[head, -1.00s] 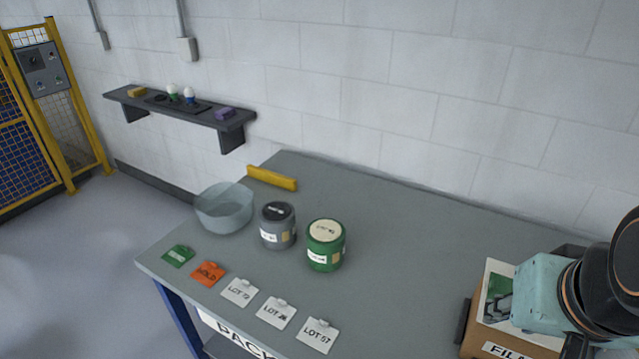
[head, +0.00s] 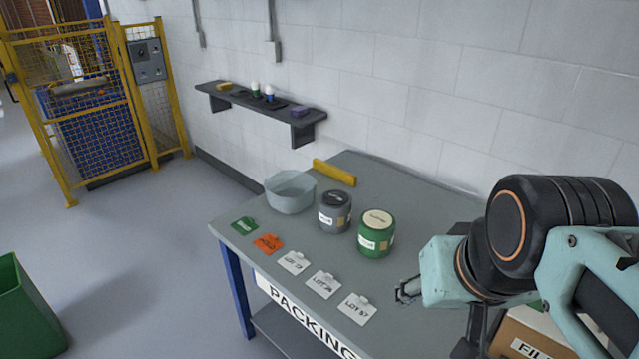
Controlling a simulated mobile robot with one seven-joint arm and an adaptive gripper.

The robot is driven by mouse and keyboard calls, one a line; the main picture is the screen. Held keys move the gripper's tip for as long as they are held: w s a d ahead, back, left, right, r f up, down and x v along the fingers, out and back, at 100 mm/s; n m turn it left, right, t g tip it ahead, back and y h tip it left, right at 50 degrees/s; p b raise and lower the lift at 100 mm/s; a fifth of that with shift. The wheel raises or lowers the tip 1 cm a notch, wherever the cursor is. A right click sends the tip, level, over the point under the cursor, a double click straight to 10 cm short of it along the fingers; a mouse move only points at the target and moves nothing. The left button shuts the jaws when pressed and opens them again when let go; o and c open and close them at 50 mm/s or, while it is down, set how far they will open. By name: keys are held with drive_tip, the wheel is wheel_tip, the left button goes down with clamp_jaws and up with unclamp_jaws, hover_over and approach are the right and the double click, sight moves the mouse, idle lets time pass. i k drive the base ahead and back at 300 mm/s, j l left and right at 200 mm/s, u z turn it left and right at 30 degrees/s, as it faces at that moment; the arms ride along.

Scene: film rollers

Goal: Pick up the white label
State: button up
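Three white labels lie flat in a row near the front edge of the grey packing table (head: 410,193). The left one (head: 293,262) has print too blurred to read surely, the middle one (head: 322,284) reads LOT with an unclear number, and the right one (head: 357,309) reads LOT 57. An orange tag (head: 268,244) and a green tag (head: 243,225) continue the row to the left. My gripper (head: 402,292) is to the right of the LOT 57 label, with dark fingers pointing left. The fingers are small in view, and I see nothing held between them.
A translucent bowl (head: 290,193), a grey tub (head: 334,212) and a green tub (head: 376,234) stand behind the labels. A yellow bar (head: 334,173) lies at the back. A cardboard box (head: 530,340) is at the right, below my arm.

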sight(294, 264)
drive_tip(key=k+l+u, duration=0.1)
drive_tip(key=u, duration=0.6)
drive_tip(key=z, duration=1.9)
drive_tip(key=u, duration=1.85)
drive_tip(key=i+j+z, duration=0.1)
drive_tip(key=z, duration=0.3)
drive_tip(key=i+j+z, duration=0.15)
drive_tip(key=z, duration=0.3)
drive_tip(key=i+j+z, duration=0.2)
drive_tip(key=j, duration=0.15)
drive_tip(key=i+j+z, duration=0.15)
drive_tip(key=j, duration=0.2)
drive_tip(key=k, duration=0.05)
